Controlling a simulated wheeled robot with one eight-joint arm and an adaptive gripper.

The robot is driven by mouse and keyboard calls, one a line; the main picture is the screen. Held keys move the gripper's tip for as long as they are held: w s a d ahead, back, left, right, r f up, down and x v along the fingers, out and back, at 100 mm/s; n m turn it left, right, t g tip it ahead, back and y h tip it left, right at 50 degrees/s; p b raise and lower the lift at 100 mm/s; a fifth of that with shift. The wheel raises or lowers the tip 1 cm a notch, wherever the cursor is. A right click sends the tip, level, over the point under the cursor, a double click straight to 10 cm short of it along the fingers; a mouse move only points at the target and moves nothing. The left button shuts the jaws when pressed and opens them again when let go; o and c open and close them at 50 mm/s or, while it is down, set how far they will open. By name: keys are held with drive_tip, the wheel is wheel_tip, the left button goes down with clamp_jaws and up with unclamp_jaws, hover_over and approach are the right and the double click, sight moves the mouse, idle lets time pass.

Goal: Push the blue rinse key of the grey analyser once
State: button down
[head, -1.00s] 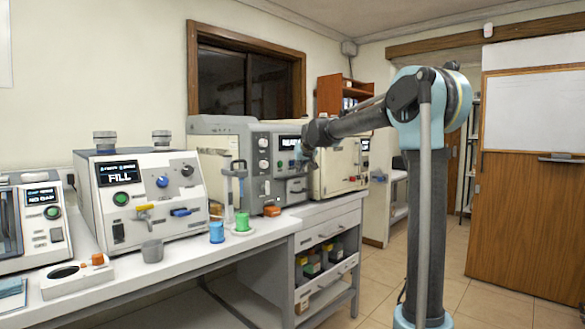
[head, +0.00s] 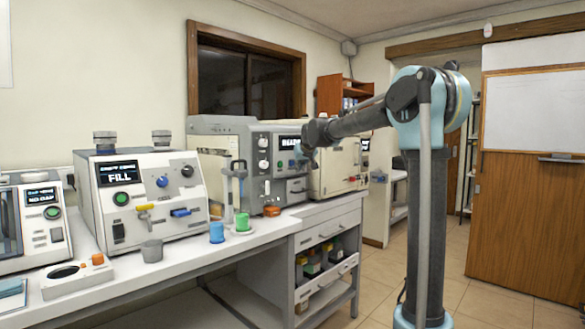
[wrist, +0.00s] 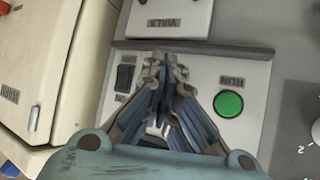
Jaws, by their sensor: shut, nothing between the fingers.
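The grey analyser (head: 225,126) stands on the bench in the middle of the head view, with a lit display reading READY. My gripper (wrist: 160,62) is shut and empty in the wrist view, its fingertips over the analyser's light panel, between a black rocker switch (wrist: 125,77) and a round green RUN button (wrist: 228,104). In the head view my gripper (head: 309,160) is at the analyser's front right side, small and dark. Whether the fingertips touch the panel cannot be told.
A VIALS panel (wrist: 168,15) lies just beyond the fingertips. A cream machine (head: 340,160) stands close to the right of the analyser.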

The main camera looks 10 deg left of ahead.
drive_tip(key=shift+a, duration=0.15)
drive_tip(key=shift+w+a, duration=0.1)
drive_tip(key=shift+a, duration=0.1)
drive_tip(key=shift+w+a, duration=0.3)
idle(0.9)
drive_tip(key=shift+s+d, duration=0.15)
idle(0.3)
drive_tip(key=shift+s+d, duration=0.4)
drive_tip(key=shift+d, duration=0.1)
drive_tip(key=s+d, duration=0.1)
drive_tip(key=d, duration=0.1)
drive_tip(key=s+d, duration=0.2)
idle(0.6)
drive_tip(key=shift+s, duration=0.1)
idle(0.4)
